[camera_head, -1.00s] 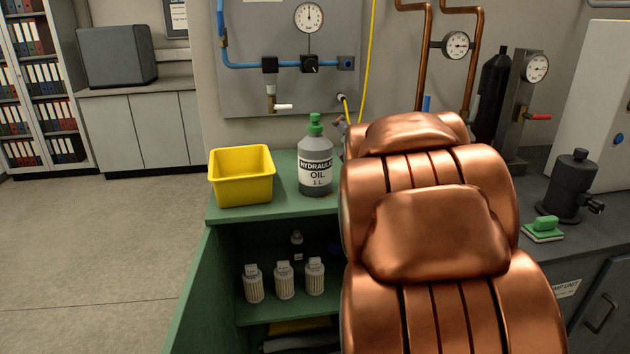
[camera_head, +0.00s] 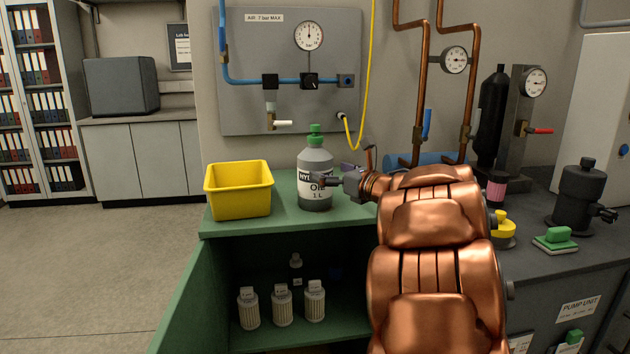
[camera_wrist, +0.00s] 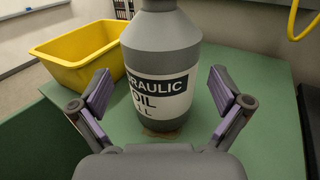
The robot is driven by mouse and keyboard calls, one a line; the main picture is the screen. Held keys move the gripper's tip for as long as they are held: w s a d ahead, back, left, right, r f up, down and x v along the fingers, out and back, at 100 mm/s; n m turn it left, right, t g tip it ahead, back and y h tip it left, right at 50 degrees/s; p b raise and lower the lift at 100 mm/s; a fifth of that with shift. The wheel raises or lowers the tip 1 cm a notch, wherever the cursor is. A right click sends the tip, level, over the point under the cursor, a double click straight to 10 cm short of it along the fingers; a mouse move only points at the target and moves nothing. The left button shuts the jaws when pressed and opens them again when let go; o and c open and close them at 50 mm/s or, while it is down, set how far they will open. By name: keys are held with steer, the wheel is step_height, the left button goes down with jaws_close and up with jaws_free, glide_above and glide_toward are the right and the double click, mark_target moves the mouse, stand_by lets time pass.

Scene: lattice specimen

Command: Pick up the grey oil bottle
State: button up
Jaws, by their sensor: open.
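The grey oil bottle (camera_head: 315,160), with a green cap and a white "HYDRAULIC OIL 1 L" label, stands upright on the green cabinet top (camera_head: 285,213). In the wrist view the bottle (camera_wrist: 160,50) is straight ahead, its top cut off by the frame. My gripper (camera_head: 328,182) reaches in from the right at the height of the label and hides part of it. In the wrist view my gripper (camera_wrist: 160,95) is open, with one purple-padded finger on each side of the bottle's lower body. Gaps show between both pads and the bottle.
A yellow bin (camera_head: 239,190) stands close to the left of the bottle. Several white filters (camera_head: 282,307) are on the shelf below. A gauge panel (camera_head: 290,70) with a yellow hose is behind.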

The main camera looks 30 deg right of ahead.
steer(key=shift+w+a+r, duration=0.15)
steer(key=shift+w+a, duration=0.05)
steer(key=shift+w, duration=1.2)
steer(key=shift+w+a+r, duration=0.1)
steer(key=shift+w+a, duration=0.1)
steer(key=shift+w, duration=1.2)
steer(key=c, duration=1.4)
steer(key=shift+c, duration=0.3)
